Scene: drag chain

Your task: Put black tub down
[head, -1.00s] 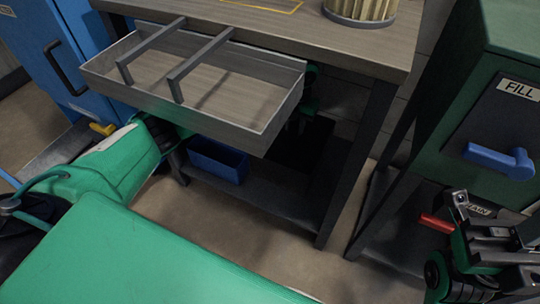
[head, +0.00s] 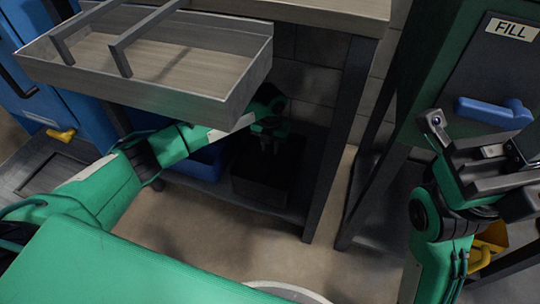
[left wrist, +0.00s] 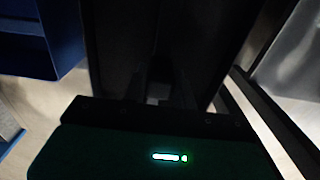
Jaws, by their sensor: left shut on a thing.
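The black tub (head: 262,188) is low under the workbench, at or just above the lower shelf (head: 222,195). I cannot tell if its base touches the shelf. My left gripper (head: 272,145) reaches in under the drawer from the left and is shut on the tub from above. In the left wrist view the dark tub (left wrist: 215,45) fills the middle and the fingers are barely visible against it. My right gripper (head: 500,165) is raised at the right, in front of the green cabinet; its jaw gap is unclear.
A blue bin (head: 203,160) stands just left of the tub, partly behind my left arm. The open drawer (head: 150,70) hangs above my arm. A bench leg (head: 335,140) stands to the right. The green cabinet (head: 425,80) has a blue handle (head: 494,112).

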